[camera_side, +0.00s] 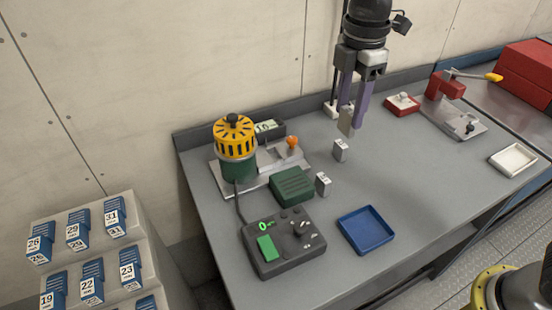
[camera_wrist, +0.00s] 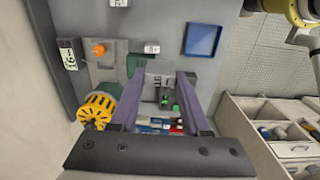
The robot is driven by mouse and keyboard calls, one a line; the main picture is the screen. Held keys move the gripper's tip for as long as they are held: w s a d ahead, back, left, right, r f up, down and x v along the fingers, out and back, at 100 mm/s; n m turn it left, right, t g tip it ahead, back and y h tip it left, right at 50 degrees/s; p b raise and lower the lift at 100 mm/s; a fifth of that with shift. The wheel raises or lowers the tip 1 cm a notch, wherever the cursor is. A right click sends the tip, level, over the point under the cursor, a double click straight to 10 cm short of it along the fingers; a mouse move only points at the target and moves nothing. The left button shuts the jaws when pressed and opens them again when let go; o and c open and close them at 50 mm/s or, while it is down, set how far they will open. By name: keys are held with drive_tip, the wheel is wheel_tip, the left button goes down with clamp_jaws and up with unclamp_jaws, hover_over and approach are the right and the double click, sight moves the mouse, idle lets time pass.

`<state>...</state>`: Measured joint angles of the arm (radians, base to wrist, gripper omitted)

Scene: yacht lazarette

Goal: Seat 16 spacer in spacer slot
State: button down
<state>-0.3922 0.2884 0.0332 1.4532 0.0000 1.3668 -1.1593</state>
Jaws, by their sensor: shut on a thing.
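My gripper (camera_side: 350,106) is shut on a grey spacer (camera_side: 346,122) and holds it upright above the back of the bench. The held spacer also shows between the fingers in the wrist view (camera_wrist: 160,68); I cannot read a number on it. A silver fixture plate (camera_side: 219,180) stands left of the gripper, with a recessed block (camera_side: 283,153) near an orange knob (camera_side: 292,141). I cannot tell for sure which recess is the spacer slot. Two more small grey spacers, one (camera_side: 340,151) below the gripper and one (camera_side: 322,186) nearer the front, stand on the bench.
A yellow-topped green cylinder (camera_side: 234,140) and a small display (camera_side: 267,128) stand by the plate. A green box (camera_side: 291,185), grey control box (camera_side: 280,242) and blue tray (camera_side: 366,230) lie in front. A red clamp (camera_side: 447,85) and white tray (camera_side: 513,160) are right. The bench's right-middle is clear.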

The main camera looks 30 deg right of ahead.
drive_tip(key=w+a+f, duration=0.2)
drive_tip(key=w+f, duration=0.3)
drive_tip(key=w+a+f, duration=0.3)
drive_tip(key=w+f, duration=0.1)
drive_tip(key=w, duration=0.1)
drive_tip(key=w+a+f, duration=0.2)
drive_tip(key=w+f, duration=0.3)
drive_tip(key=shift+w+a+f, duration=0.15)
drive_tip(key=shift+a+f, duration=0.15)
drive_tip(key=shift+f, duration=1.55)
drive_tip(key=shift+f, duration=0.1)
drive_tip(key=shift+c, duration=1.8)
unclamp_jaws()
drive_tip(key=shift+f, duration=0.1)
